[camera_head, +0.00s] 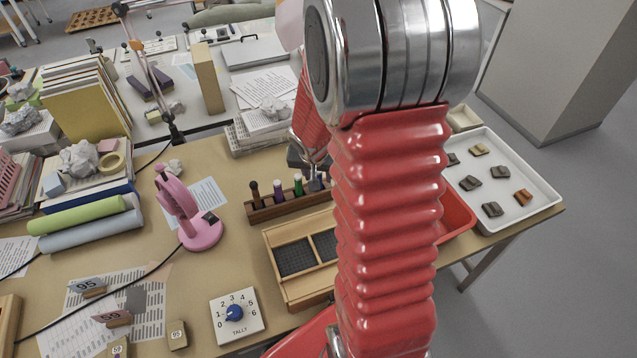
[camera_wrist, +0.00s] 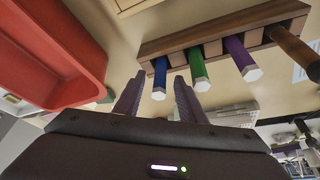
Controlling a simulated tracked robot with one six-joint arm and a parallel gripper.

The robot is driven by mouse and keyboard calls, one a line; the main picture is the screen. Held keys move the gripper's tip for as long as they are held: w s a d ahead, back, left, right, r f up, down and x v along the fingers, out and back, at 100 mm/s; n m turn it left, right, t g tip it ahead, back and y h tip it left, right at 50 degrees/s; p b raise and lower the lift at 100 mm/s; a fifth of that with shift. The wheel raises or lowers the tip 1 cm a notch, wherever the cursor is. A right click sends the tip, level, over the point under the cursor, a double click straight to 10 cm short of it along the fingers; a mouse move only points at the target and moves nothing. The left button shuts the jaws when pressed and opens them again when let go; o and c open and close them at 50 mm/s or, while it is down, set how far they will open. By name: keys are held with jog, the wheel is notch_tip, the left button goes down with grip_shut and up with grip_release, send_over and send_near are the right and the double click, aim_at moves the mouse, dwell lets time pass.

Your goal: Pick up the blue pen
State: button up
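The blue pen (camera_wrist: 160,76) stands in a wooden rack (camera_wrist: 215,30), at the end of a row beside a green pen (camera_wrist: 199,70) and a purple pen (camera_wrist: 241,58). In the wrist view, my open gripper (camera_wrist: 159,85) has one finger on each side of the blue pen's free end. I cannot tell whether either finger touches it or how deep it sits between them. In the head view, my gripper (camera_head: 312,172) is at the right end of the rack (camera_head: 268,211) and mostly hides the blue pen.
A brown-handled tool (camera_head: 254,191) stands at the rack's other end. A pink stand (camera_head: 201,233) is left of the rack, and a wooden compartment tray (camera_head: 291,285) is in front. A red tray (camera_head: 457,213) and white sherd tray (camera_head: 545,193) lie to the right.

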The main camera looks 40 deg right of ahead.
jog(key=shift+x, duration=1.2)
jog(key=shift+c, duration=0.6)
grip_shut()
